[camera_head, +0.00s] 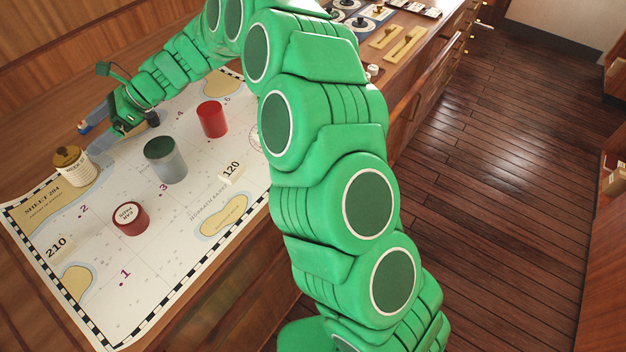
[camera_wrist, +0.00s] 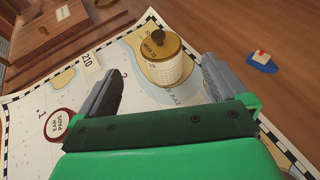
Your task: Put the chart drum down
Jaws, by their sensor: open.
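The chart drum, a cream cylinder with a brass lid and dark knob, stands upright on the chart at its left edge in the head view (camera_head: 75,170). It also shows in the wrist view (camera_wrist: 165,68), beyond and between the fingertips. My gripper (camera_head: 105,120) is open, with its two grey fingers apart and nothing held between them. In the wrist view the gripper (camera_wrist: 158,85) points toward the drum, and the fingers look clear of its sides. The chart (camera_head: 150,230) lies flat on the wooden table.
On the chart stand a grey cylinder (camera_head: 165,162), a red cylinder (camera_head: 212,120) and a red ear pads tin (camera_head: 130,218). Cards marked 210 (camera_head: 58,248) and 120 (camera_head: 231,172) lie there too. A small blue boat (camera_wrist: 262,63) sits on bare wood beyond the chart.

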